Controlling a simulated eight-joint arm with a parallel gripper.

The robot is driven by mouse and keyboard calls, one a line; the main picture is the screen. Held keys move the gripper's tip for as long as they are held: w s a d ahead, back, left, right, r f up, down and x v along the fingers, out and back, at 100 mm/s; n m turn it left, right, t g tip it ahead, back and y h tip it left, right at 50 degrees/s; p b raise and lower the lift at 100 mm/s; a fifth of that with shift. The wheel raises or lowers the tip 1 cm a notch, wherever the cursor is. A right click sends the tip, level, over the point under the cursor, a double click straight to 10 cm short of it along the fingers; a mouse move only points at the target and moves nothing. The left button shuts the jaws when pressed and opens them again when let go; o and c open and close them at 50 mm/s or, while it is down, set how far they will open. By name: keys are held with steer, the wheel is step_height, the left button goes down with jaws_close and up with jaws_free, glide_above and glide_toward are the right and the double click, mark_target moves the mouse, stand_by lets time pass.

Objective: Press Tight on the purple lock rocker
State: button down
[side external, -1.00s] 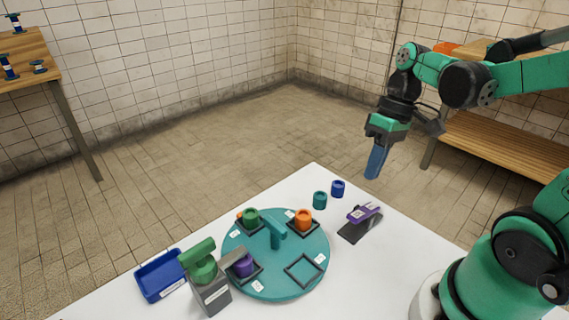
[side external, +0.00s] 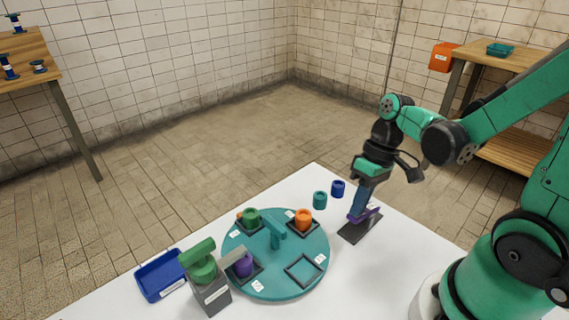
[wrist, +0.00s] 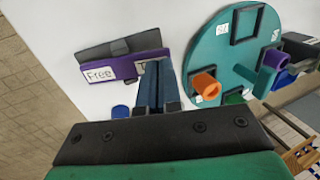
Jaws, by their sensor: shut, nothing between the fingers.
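The purple lock rocker (side external: 374,212) sits on a dark base on the white table, right of the turntable. In the wrist view the rocker (wrist: 125,66) shows a "Free" label at its left end. A second label starting with "T" at its right end is mostly hidden by my fingers. My gripper (side external: 357,214) is shut and empty, with its blue fingers pointing down at the rocker's left part in the side view. In the wrist view my gripper (wrist: 160,66) overlaps the "T" end. I cannot tell whether the fingertips press it or hover just above.
A teal turntable (side external: 313,249) carries green, orange and purple pieces in square frames. Teal (side external: 320,200) and blue (side external: 338,189) cylinders stand close behind the rocker. A green-handled grey block (side external: 211,294) and a blue tray (side external: 150,288) are at left. The table in front of the rocker is clear.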

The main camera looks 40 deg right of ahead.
steer(key=shift+a+f+h, duration=0.15)
steer(key=shift+a+h, duration=0.1)
steer(key=shift+h, duration=0.35)
steer(key=h, duration=0.1)
steer(key=a+f+h, duration=0.1)
steer(key=h, duration=0.1)
steer(key=shift+a+f, duration=0.15)
steer(key=shift+f, duration=0.1)
steer(key=shift+r, duration=0.1)
stand_by(0.4)
steer(key=shift+d+r, duration=0.3)
steer(key=shift+d, duration=0.45)
steer(key=shift+r, duration=0.15)
steer(key=a+r, duration=0.3)
steer(key=r, duration=1)
steer(key=shift+r, duration=0.2)
